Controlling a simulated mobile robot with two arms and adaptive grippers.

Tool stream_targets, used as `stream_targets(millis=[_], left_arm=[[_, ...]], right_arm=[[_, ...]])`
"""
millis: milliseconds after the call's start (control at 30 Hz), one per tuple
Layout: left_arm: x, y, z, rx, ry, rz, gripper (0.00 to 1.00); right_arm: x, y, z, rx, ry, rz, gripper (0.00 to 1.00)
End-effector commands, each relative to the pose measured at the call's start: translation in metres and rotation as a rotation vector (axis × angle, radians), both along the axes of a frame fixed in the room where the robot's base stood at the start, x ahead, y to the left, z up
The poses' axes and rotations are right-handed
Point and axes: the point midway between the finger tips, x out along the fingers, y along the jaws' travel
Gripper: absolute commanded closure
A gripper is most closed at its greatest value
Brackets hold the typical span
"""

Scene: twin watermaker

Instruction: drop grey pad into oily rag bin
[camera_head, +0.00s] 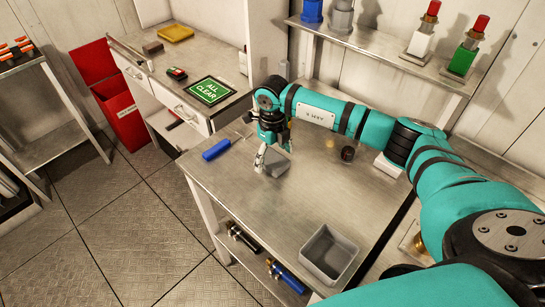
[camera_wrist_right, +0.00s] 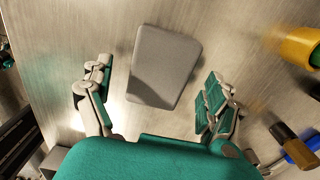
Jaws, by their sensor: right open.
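The grey pad (camera_head: 277,164) lies on the metal table (camera_head: 300,213), partly hidden by my right gripper (camera_head: 275,163) in the head view. In the right wrist view the grey pad (camera_wrist_right: 164,66) lies between the two spread fingers of my right gripper (camera_wrist_right: 158,92), with a gap on each side. The gripper is open, holds nothing and is above the tabletop, pointing down. A red bin (camera_head: 122,112) with its red lid raised stands on the floor at the left, past the table; its label is too small to read. My left gripper is not in view.
A blue-handled tool (camera_head: 217,149) lies near the table's left edge. A grey open box (camera_head: 328,254) stands at the front. A green sign (camera_head: 209,91) lies on the drawer bench. A shelf with valves (camera_head: 420,40) runs behind. Floor between table and bin is clear.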

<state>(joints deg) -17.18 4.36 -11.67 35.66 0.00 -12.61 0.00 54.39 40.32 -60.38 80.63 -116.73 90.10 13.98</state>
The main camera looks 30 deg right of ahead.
Motion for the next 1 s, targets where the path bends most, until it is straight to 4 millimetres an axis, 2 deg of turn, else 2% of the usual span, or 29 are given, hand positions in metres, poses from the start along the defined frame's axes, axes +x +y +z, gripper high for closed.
stream_targets(millis=[100, 333, 800, 1000], left_arm=[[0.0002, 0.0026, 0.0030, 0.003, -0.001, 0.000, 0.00], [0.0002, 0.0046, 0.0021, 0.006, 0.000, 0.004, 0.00], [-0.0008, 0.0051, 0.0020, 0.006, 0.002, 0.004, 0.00], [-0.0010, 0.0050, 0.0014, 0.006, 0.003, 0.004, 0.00]], right_arm=[[-0.0004, -0.0001, -0.0081, 0.000, 0.001, 0.000, 0.11], [0.0000, -0.0002, -0.0094, 0.000, 0.000, 0.000, 0.12], [0.0002, -0.0002, -0.0087, 0.000, -0.001, 0.000, 0.71], [0.0004, -0.0002, -0.0080, 0.001, -0.002, 0.000, 0.71]])
